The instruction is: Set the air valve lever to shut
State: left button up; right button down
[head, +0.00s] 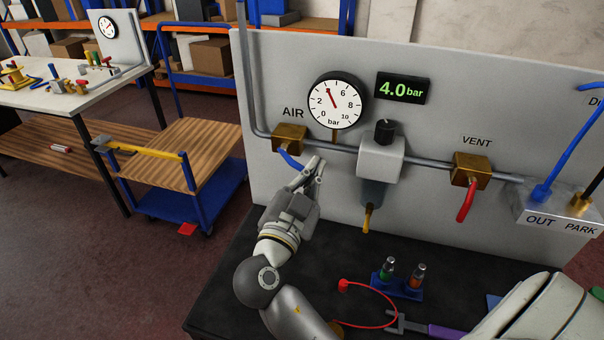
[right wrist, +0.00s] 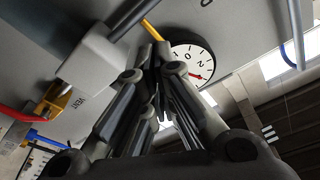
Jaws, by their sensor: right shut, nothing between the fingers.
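The brass AIR valve (head: 289,138) sits on the pipe at the left of the grey panel. Its blue lever (head: 290,160) slants down and to the right. My right gripper (head: 316,166) is shut and empty, its fingertips just right of the lever's lower end; I cannot tell whether they touch it. In the right wrist view the closed fingers (right wrist: 158,62) point toward the panel, and I cannot make out the blue lever there. The round gauge (head: 336,101) reads near 4, and the display (head: 402,89) shows 4.0 bar. My left gripper is not in view.
Right of my gripper are the regulator (head: 381,155) and the VENT valve (head: 471,169) with its red lever (head: 466,200) hanging down. A blue holder (head: 398,287) and a red cord (head: 385,291) lie on the dark bench. A wooden-topped cart (head: 175,155) stands left.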

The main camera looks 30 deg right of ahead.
jog(key=r+p+x, duration=0.1)
jog(key=p+x, duration=0.2)
jog(key=x, duration=0.3)
jog(key=f, duration=0.1)
jog(key=a+f, duration=0.1)
jog(key=f, duration=0.1)
jog(key=w+a+f+p, duration=0.1)
jog(key=shift+f, duration=0.25)
